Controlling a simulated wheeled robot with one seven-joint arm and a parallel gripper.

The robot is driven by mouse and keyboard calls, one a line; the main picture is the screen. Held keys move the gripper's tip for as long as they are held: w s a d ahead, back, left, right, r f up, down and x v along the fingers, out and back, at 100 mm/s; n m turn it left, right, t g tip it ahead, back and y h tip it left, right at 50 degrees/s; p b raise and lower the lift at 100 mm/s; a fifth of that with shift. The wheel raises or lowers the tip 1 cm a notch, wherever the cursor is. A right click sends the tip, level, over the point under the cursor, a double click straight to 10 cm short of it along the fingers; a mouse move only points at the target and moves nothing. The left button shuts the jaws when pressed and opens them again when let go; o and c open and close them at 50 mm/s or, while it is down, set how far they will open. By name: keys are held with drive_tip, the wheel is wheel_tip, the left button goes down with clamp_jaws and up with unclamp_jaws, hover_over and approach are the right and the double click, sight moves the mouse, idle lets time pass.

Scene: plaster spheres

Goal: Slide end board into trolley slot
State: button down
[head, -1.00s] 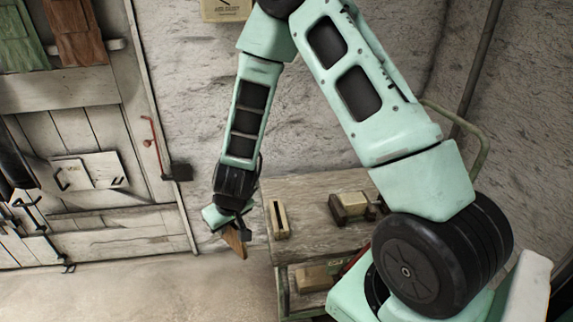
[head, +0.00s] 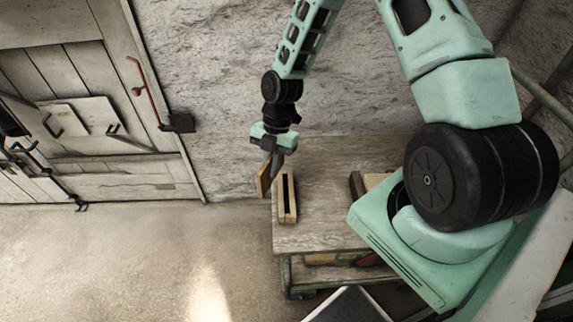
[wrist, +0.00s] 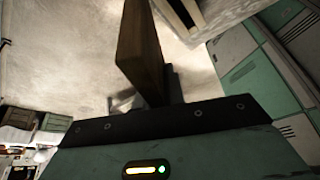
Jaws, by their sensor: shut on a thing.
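A wooden board (head: 264,181) is held in my gripper (head: 270,158), which is shut on it. The board hangs below the fingers, close to upright, beside the left edge of the trolley (head: 325,218). A pale wooden block with a long dark slot (head: 287,212) sits on the trolley top, just right of the board. The board appears to the left of the slot, outside it. In the wrist view the board (wrist: 138,48) juts up from the gripper, and a pale-edged dark opening that looks like the slot (wrist: 186,12) shows at top right.
Another wooden block (head: 358,185) stands farther right on the trolley, partly hidden by my arm. The trolley's lower shelf (head: 322,259) holds some items. A plank door (head: 90,100) is at left. The floor left of the trolley is clear. Green lockers (wrist: 262,62) show in the wrist view.

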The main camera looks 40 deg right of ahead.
drive_tip(key=d+n, duration=0.1)
drive_tip(key=s+d+n+g+h, duration=0.1)
drive_tip(key=n, duration=0.1)
drive_tip(key=s+d+f+n, duration=0.1)
drive_tip(key=n, duration=0.1)
drive_tip(key=shift+s+d, duration=0.1)
drive_tip(key=shift+d, duration=0.2)
drive_tip(key=shift+r+g+p, duration=0.15)
drive_tip(key=shift+g+p, duration=0.15)
drive_tip(key=shift+p, duration=0.1)
wheel_tip(320, 180, down, 5)
drive_tip(key=b, duration=0.3)
drive_tip(key=shift+p, duration=0.65)
idle(1.3)
drive_tip(key=shift+f+b, duration=1.3)
drive_tip(key=shift+f, duration=0.85)
drive_tip(key=c, duration=1.4)
unclamp_jaws()
